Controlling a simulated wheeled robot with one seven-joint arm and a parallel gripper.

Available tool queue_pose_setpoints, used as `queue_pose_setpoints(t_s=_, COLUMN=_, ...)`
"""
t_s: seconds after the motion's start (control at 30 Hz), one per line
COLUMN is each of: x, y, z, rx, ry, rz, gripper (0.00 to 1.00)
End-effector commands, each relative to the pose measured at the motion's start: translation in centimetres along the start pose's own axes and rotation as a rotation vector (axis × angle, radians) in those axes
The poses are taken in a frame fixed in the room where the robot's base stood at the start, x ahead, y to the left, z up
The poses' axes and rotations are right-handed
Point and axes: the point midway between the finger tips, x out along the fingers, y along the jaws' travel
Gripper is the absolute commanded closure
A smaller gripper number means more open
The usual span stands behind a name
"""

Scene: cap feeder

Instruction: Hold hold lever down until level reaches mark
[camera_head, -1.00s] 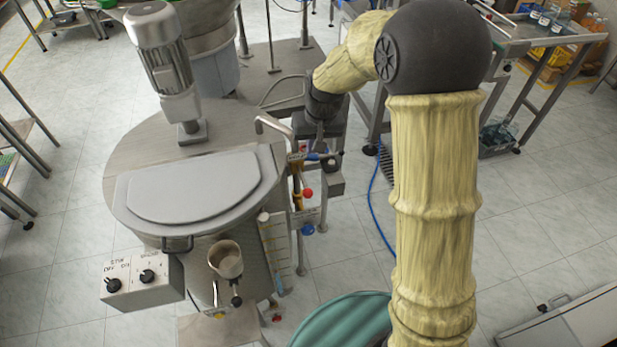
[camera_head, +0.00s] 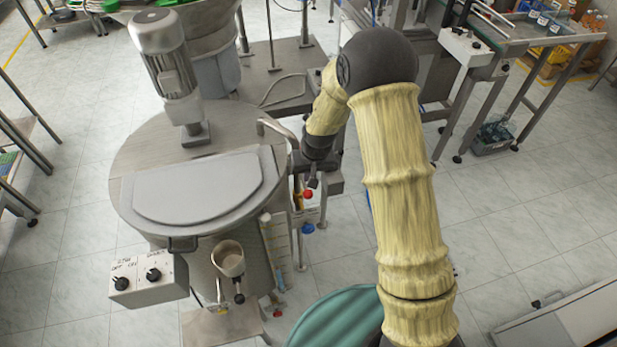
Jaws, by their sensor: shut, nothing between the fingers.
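My gripper (camera_head: 313,183) is shut and empty, pointing down at the right side of the round steel vessel (camera_head: 140,150). Its tips are just above and beside a red ball knob (camera_head: 308,194), probably the hold lever's end; I cannot tell whether they touch. The lever's shaft is hidden behind my wrist. A pale upright gauge strip (camera_head: 280,247) with tick marks stands on the vessel's front right. The level and its mark are too small to make out.
A green rounded object (camera_head: 335,318) lies front right.

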Motion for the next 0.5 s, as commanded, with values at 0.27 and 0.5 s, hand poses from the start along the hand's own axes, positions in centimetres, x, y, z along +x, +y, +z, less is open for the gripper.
queue_pose_setpoints(t_s=0.27, x=1.4, y=0.0, z=1.5, rx=0.0, ry=0.001, rz=0.0, gripper=1.0)
queue_pose_setpoints(t_s=0.5, x=1.4, y=0.0, z=1.4, rx=0.0, ry=0.001, rz=0.0, gripper=1.0)
